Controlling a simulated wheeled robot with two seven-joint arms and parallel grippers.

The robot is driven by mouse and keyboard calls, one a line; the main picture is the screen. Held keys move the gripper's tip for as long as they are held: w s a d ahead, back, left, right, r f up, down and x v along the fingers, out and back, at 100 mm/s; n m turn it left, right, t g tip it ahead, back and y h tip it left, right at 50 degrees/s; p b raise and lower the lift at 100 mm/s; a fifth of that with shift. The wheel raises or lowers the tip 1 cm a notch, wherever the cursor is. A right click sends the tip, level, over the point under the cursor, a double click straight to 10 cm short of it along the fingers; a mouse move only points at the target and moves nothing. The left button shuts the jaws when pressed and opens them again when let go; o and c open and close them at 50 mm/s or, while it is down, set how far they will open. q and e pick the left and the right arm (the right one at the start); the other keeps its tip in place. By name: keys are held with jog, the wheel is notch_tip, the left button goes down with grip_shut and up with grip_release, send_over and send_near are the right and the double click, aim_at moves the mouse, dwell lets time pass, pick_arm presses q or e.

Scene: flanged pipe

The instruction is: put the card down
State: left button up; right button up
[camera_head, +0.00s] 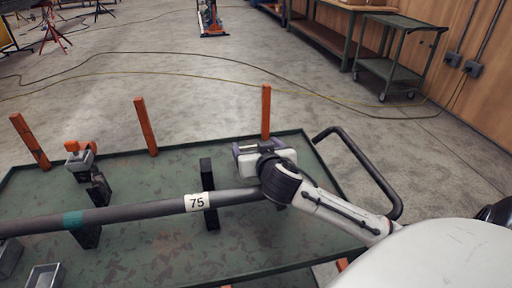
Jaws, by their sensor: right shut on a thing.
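My right arm comes in from the lower right, and its gripper (247,152) is over the far right part of the green table, just beyond the right end of the grey pipe. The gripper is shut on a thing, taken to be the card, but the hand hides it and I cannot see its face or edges. The grey pipe (140,208) lies across the table on black supports (207,180), with a teal band and a white label (197,202) reading 75. My left gripper is not in view.
The green table (160,255) has a raised rim and orange posts (146,126) along its far side. An orange-topped clamp (80,155) stands at the left, near an open metal box (44,277). A black handle rail (365,165) curves off the right end.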

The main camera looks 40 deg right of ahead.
jog(key=shift+f, duration=0.1)
jog(key=o, duration=1.1)
jog(key=shift+r, duration=0.2)
jog(key=p+v, duration=0.1)
jog(key=v, duration=1.1)
